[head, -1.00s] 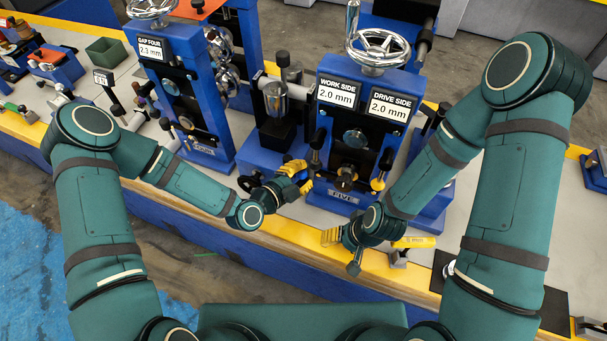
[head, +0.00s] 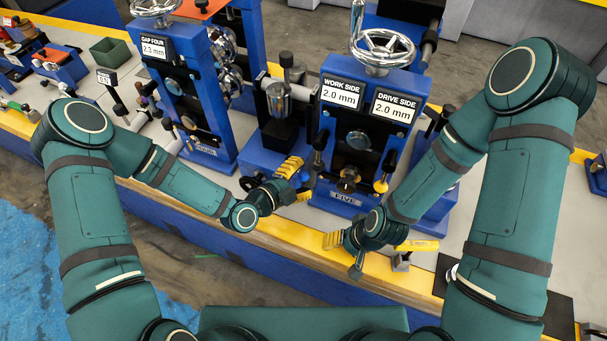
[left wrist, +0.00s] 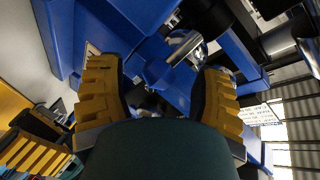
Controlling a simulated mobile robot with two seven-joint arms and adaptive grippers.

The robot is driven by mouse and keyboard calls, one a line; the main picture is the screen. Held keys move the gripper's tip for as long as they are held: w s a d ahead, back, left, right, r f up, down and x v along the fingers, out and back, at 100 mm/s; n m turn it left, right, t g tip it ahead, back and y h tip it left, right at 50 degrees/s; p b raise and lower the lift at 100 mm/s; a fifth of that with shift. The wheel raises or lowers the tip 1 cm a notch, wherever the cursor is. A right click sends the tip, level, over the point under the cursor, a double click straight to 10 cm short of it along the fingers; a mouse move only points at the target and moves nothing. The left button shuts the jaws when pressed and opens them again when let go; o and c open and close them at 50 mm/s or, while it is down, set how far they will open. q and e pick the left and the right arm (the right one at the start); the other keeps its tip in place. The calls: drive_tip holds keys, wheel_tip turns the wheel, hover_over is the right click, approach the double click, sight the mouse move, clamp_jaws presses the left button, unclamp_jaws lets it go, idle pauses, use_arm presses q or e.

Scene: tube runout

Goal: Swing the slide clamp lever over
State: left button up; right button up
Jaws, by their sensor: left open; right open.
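I cannot pick out the slide clamp lever for certain. Upright handles with dark grips, a left one (head: 320,143) and a right one (head: 387,164), flank the front of the blue stand marked FIVE (head: 345,198). My left gripper (head: 302,182) is open and empty at the stand's lower left, beside a blue base. In the left wrist view, its yellow ribbed fingers (left wrist: 163,98) stand wide apart, with blue machine parts and a shiny metal cylinder (left wrist: 185,48) beyond them. My right gripper (head: 346,250) is open and empty in front of the stand, near the table's front edge.
A yellow bar (head: 417,245) on a small metal block lies right of my right gripper. A blue stand marked GAP FOUR (head: 178,95) rises at the left. A chrome handwheel (head: 382,48) tops stand FIVE. The yellow table edge (head: 280,241) in front is mostly clear.

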use_arm(q)
drive_tip(key=v, duration=1.1)
drive_tip(key=shift+a, duration=0.1)
